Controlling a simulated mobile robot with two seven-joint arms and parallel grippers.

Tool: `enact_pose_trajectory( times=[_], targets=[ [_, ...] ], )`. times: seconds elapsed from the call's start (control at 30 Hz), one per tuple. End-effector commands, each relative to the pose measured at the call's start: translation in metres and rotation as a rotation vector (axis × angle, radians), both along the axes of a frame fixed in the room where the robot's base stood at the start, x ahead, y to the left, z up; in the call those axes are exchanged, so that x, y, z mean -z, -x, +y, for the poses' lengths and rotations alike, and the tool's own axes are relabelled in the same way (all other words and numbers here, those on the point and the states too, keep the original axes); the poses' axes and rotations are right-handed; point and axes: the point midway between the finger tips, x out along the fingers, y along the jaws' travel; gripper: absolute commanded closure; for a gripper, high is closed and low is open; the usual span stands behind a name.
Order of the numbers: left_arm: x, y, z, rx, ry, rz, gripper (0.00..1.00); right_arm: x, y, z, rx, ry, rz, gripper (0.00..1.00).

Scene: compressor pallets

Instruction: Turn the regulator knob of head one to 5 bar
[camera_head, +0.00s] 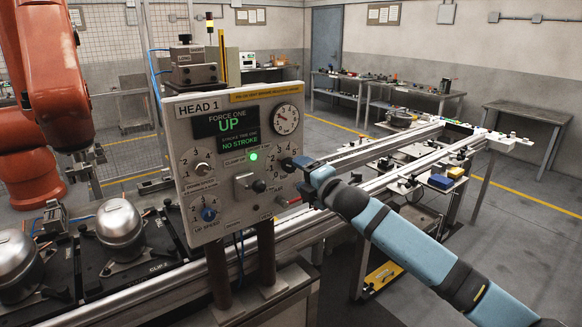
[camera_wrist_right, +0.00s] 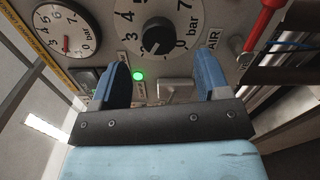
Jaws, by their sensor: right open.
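The HEAD 1 panel (camera_head: 222,185) stands upright left of centre in the head view. Its regulator knob (camera_wrist_right: 158,37) is black, on a white dial marked up to 7 bar; its white mark points to the lower left in the right wrist view, the exact value unclear. In the head view the dial is partly hidden by my right gripper (camera_head: 304,178). That gripper, with blue fingers, also shows in the wrist view (camera_wrist_right: 162,80); it is open and empty, its fingers in front of the panel below the knob. The pressure gauge (camera_head: 286,119) sits above the dial. My left gripper is not in view.
A toggle handle (camera_head: 249,184), a green lamp (camera_head: 253,156) and two left-hand dials share the panel. A red lever (camera_wrist_right: 265,20) lies right of the knob in the wrist view. Metal domes (camera_head: 120,229) and an orange robot arm (camera_head: 45,75) are at left; rails (camera_head: 375,160) run behind my arm.

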Motion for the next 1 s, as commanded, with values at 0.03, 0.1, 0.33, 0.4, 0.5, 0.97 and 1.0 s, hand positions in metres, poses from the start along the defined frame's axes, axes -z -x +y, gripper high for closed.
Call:
enact_pose_trajectory(
  times=[0.03,0.1,0.33,0.4,0.5,0.97,1.0],
  targets=[
    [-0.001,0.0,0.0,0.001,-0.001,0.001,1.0,-0.002,-0.008,0.007,0.0,-0.001,0.0,0.31],
    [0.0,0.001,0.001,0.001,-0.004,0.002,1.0,-0.001,-0.018,0.014,0.0,-0.001,0.001,0.31],
    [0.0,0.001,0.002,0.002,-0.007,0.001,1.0,0.0,-0.038,0.027,0.0,-0.001,0.001,0.31],
    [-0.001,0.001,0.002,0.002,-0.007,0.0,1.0,0.0,-0.04,0.029,0.0,-0.001,-0.001,0.31],
    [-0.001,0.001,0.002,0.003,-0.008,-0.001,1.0,0.0,-0.041,0.03,0.0,-0.001,-0.001,0.31],
    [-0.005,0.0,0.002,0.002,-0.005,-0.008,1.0,0.0,-0.041,0.029,0.0,-0.001,-0.001,0.8],
    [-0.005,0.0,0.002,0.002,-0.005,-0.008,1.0,0.0,-0.041,0.029,0.0,-0.001,0.0,0.8]
  ],
)
